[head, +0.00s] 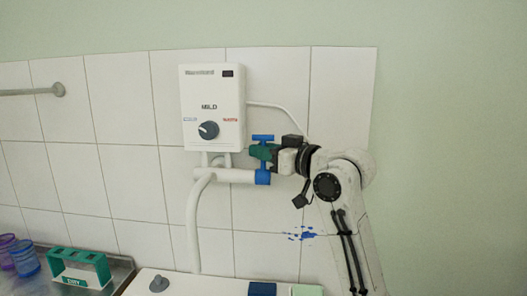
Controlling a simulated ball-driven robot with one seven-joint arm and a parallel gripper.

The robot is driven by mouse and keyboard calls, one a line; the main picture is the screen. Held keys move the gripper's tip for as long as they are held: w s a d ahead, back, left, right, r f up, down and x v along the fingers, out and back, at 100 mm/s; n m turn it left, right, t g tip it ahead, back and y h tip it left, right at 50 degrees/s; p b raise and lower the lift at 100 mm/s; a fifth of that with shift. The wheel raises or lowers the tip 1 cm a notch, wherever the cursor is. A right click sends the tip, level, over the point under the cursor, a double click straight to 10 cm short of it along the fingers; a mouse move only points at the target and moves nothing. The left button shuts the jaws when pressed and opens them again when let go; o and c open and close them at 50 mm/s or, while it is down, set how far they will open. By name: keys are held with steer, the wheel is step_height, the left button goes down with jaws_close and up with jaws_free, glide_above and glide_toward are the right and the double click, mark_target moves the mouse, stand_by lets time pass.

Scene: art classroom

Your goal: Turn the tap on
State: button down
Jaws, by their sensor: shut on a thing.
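The tap is a blue valve with a T-shaped handle (263,138) at the right end of a white pipe (236,175), on the tiled wall below a white water heater (212,106). Its blue lower body (263,177) shows below my gripper. My gripper (262,151) comes in from the right with its green fingers at the tap, just under the blue crossbar. It is shut on the tap. The fingers hide the middle of the tap, so the exact contact cannot be seen. No water is visible.
A counter with a white top (205,286) lies below. A green caddy (80,268) and purple and blue cups (25,258) stand at the lower left. A metal rail (30,92) is on the left wall. A white hose (192,230) hangs from the pipe.

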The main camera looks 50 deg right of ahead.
stand_by(0.3)
steer(key=shift+s+a+f+n+b, duration=0.15)
steer(key=shift+f+n+b, duration=0.15)
steer(key=shift+b, duration=0.5)
steer(key=shift+s+a+f+n+t+b, duration=0.25)
steer(key=shift+n+t+b, duration=0.35)
steer(key=shift+b, duration=0.6)
steer(key=shift+s+a+r+n+t+y+b, duration=0.2)
steer(key=shift+a+n+t+y+b, duration=0.15)
steer(key=shift+n+b, duration=0.4)
steer(key=shift+s+a+r+b, duration=0.1)
steer(key=shift+r+b, duration=0.05)
steer(key=shift+b, duration=0.25)
steer(key=c, duration=1.3)
jaws_free()
steer(key=shift+o, duration=0.2)
steer(key=s+d+f+b, duration=0.1)
steer(key=s+f, duration=0.1)
steer(key=s, duration=0.8)
steer(key=shift+s, duration=0.3)
